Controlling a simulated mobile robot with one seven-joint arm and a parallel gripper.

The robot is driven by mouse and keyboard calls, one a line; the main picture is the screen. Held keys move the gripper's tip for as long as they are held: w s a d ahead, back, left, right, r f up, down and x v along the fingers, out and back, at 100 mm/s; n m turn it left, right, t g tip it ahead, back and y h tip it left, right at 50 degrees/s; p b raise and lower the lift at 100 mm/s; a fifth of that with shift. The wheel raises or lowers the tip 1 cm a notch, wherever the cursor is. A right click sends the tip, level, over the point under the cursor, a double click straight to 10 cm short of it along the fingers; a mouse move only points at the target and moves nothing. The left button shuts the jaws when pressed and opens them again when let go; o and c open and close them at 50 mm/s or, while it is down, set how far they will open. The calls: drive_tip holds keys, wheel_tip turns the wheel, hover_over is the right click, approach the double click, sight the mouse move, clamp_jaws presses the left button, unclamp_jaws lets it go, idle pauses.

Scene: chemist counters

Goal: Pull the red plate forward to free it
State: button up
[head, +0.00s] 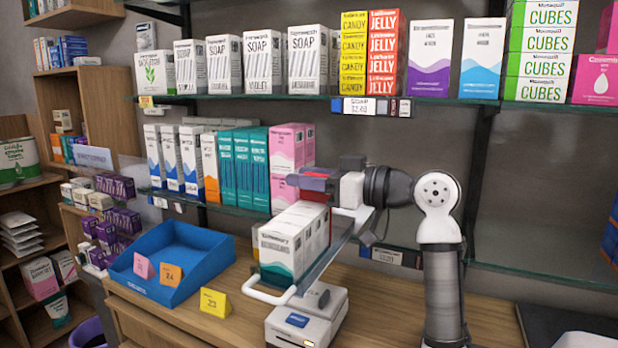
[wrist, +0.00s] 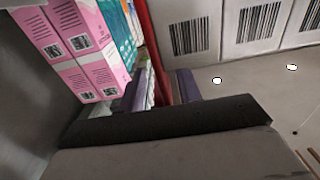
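The red plate shows in the wrist view as a narrow upright red strip (wrist: 158,45) between the pink and teal boxes and the white barcoded boxes. Its lower end meets the edge of a dark finger of my gripper. In the head view a small red part (head: 318,171) shows beside my gripper (head: 322,180), above the row of white boxes (head: 292,243). My gripper is at the lower glass shelf, right of the pink boxes (head: 290,150).
The white boxes stand close below my gripper on a tray with a white looped rim (head: 268,295). A scale-like device (head: 305,318) stands on the wooden counter. A blue bin (head: 175,262) with price cards is at left. The lower shelf is bare to the right (head: 545,235).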

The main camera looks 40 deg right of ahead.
drive_tip(key=shift+s, duration=0.1)
drive_tip(key=b+v, duration=0.2)
drive_tip(key=v, duration=1.1)
drive_tip(key=shift+s+b, duration=0.3)
drive_tip(key=shift+b, duration=0.1)
drive_tip(key=shift+d+f, duration=0.1)
drive_tip(key=shift+d, duration=0.05)
